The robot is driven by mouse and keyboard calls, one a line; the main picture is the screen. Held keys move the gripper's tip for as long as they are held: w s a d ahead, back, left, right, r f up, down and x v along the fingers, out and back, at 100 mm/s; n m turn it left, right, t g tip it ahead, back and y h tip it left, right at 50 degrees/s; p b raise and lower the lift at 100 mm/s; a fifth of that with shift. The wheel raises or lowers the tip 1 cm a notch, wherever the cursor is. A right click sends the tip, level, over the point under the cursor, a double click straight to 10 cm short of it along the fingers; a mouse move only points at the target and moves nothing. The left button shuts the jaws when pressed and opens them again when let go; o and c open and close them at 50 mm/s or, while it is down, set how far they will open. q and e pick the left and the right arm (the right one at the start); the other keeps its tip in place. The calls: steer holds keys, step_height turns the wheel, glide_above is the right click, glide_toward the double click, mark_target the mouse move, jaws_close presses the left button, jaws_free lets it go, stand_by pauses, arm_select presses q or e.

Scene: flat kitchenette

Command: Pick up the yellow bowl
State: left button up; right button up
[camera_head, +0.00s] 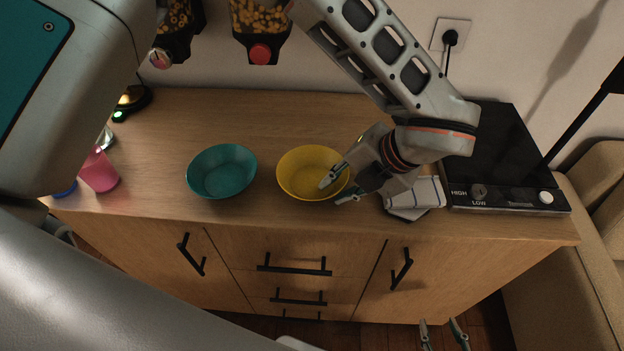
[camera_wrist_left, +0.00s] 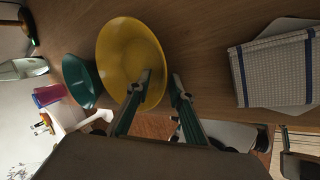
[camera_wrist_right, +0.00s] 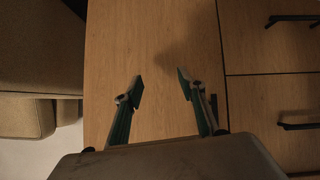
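The yellow bowl (camera_head: 303,170) stands upright on the wooden counter, right of a teal bowl. It is also large in the left wrist view (camera_wrist_left: 125,50). My left gripper (camera_head: 342,189) is open at the bowl's right front rim. One fingertip overlaps the bowl's inside and the other is just outside the rim. In the left wrist view the fingers (camera_wrist_left: 162,87) are apart with nothing between them except possibly the rim; contact cannot be told. My right gripper (camera_head: 443,335) is low in front of the cabinet; in the right wrist view its fingers (camera_wrist_right: 160,88) are open and empty.
The teal bowl (camera_head: 222,171) is close on the left. A folded cloth (camera_head: 415,196) and a black hob (camera_head: 500,160) are to the right. A pink cup (camera_head: 98,171) stands far left. Cereal dispensers (camera_head: 260,25) hang above the back. Drawer handles (camera_head: 295,268) project from the cabinet front.

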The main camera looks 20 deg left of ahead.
arm_select(q)
steer(key=shift+r, duration=0.1)
jaws_close()
steer(key=shift+r, duration=0.15)
